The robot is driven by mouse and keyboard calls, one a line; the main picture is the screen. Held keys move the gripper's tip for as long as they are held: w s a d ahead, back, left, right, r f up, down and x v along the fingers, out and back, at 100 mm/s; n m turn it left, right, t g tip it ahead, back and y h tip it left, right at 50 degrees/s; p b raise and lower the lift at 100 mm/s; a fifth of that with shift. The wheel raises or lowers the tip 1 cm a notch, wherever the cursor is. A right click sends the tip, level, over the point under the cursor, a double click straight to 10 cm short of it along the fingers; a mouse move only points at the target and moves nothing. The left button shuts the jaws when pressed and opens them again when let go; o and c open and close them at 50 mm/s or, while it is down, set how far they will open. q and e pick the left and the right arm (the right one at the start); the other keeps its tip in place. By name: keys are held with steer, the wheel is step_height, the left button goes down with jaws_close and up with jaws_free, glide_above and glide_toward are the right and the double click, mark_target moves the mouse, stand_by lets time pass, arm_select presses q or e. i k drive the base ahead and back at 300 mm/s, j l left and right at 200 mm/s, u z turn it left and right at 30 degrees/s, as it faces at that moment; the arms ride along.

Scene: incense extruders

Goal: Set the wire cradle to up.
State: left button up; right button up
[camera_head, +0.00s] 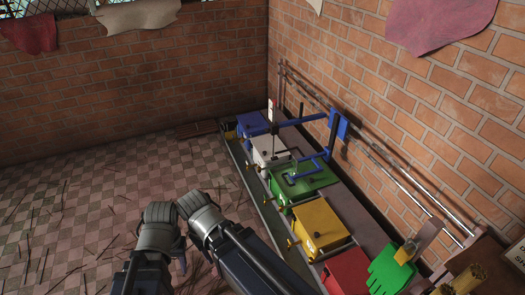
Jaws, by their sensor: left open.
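A row of coloured extruder boxes stands in a long tray (250,185) along the right wall. Thin wire-like parts (293,172) show over the green extruder (318,177); they may be the wire cradle, but they are too small to tell whether it is up or down. My dark left arm (245,258), with grey joints, is at the bottom middle, left of the row and apart from the wire parts. Its jaws are hard to make out; I see nothing held. My right gripper is not in view.
Blue (253,123), white (268,150), yellow (321,229) and red (346,272) boxes share the row. A blue bracket (338,124) reaches from the wall over them. A green glove (389,272) lies lower right. Tiled floor (90,180) at left is open, strewn with thin sticks.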

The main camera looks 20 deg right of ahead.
mark_target(326, 154)
steer(key=i+z, duration=0.2)
steer(key=i, duration=0.25)
steer(key=i+j+z, duration=0.25)
steer(key=i, duration=0.25)
steer(key=i+j+z, duration=0.2)
steer(key=i, duration=0.25)
steer(key=i+j+z, duration=0.2)
steer(key=z, duration=0.2)
steer(key=i+j+z, duration=0.65)
steer(key=z, duration=0.2)
steer(key=i+j+z, duration=0.15)
steer(key=j+z, duration=0.25)
steer(key=j, duration=0.15)
steer(key=j+z, duration=0.1)
steer(key=j, duration=0.25)
steer(key=i+j+z, duration=0.1)
steer(key=j, duration=0.25)
